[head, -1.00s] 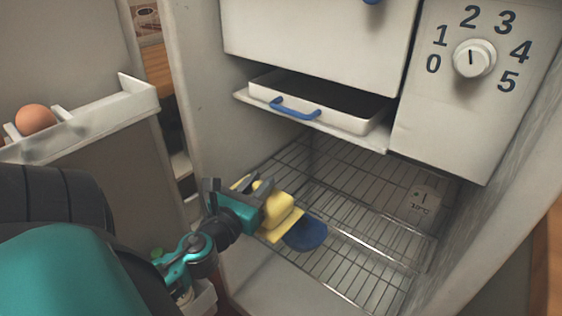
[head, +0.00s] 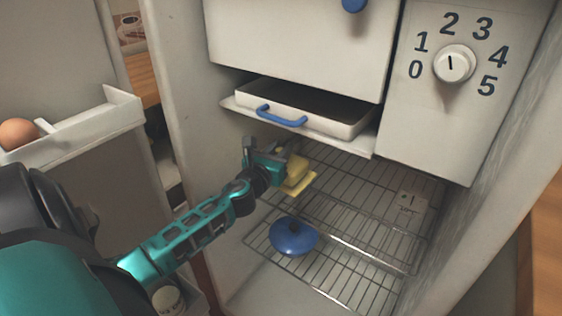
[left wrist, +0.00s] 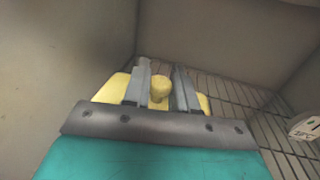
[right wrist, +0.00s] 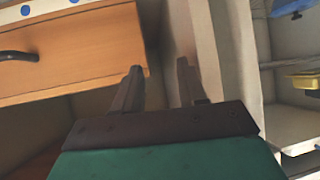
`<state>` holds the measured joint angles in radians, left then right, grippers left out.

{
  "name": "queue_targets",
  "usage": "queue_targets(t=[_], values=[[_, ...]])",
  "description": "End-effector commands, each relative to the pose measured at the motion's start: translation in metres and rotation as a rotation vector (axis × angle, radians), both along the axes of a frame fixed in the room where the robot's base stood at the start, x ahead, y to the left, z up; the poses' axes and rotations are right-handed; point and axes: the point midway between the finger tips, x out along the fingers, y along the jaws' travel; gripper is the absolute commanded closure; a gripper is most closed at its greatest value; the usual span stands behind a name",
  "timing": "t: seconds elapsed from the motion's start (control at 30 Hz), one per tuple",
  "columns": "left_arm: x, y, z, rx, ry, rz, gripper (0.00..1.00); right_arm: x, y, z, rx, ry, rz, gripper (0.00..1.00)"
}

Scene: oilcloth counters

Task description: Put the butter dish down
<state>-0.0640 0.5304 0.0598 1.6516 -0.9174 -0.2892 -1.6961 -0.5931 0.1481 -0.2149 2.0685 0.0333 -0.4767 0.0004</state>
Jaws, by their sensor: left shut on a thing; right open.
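The yellow butter dish (head: 297,176) is inside the fridge, at the left of the wire shelf (head: 345,187). My left gripper (head: 280,163) is shut on it; in the left wrist view the two fingers (left wrist: 160,90) stand either side of the round yellow knob (left wrist: 160,86) on its lid. In the head view the dish looks level. I cannot tell whether its base touches the shelf. My right gripper (right wrist: 157,88) is open and empty, outside the fridge beside a wooden drawer front, in the right wrist view.
A white tray with a blue handle (head: 282,115) sits above. The rack's middle looks clear.

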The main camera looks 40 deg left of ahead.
Motion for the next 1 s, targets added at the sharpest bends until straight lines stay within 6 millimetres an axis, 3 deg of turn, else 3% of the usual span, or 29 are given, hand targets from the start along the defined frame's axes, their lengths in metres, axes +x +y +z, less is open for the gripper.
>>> queue_targets(t=[0.17, 0.43, 0.8, 0.83, 1.0], values=[[0.007, 0.002, -0.001, 0.002, -0.004, -0.001, 1.00, 0.000, 0.000, -0.003, 0.000, 0.000, 0.000, 0.59], [0.007, 0.002, -0.034, -0.001, -0.004, 0.000, 1.00, 0.000, 0.000, -0.027, -0.001, 0.001, -0.001, 0.59], [0.007, 0.002, -0.036, 0.001, -0.004, -0.001, 1.00, 0.000, 0.000, -0.028, 0.000, 0.001, 0.000, 0.59], [0.006, 0.002, -0.039, 0.000, 0.001, -0.001, 0.73, 0.000, 0.000, -0.028, -0.001, 0.001, 0.001, 0.59], [0.006, 0.001, -0.038, 0.000, 0.001, -0.001, 0.56, 0.000, -0.001, -0.027, -0.003, 0.001, 0.002, 0.59]])
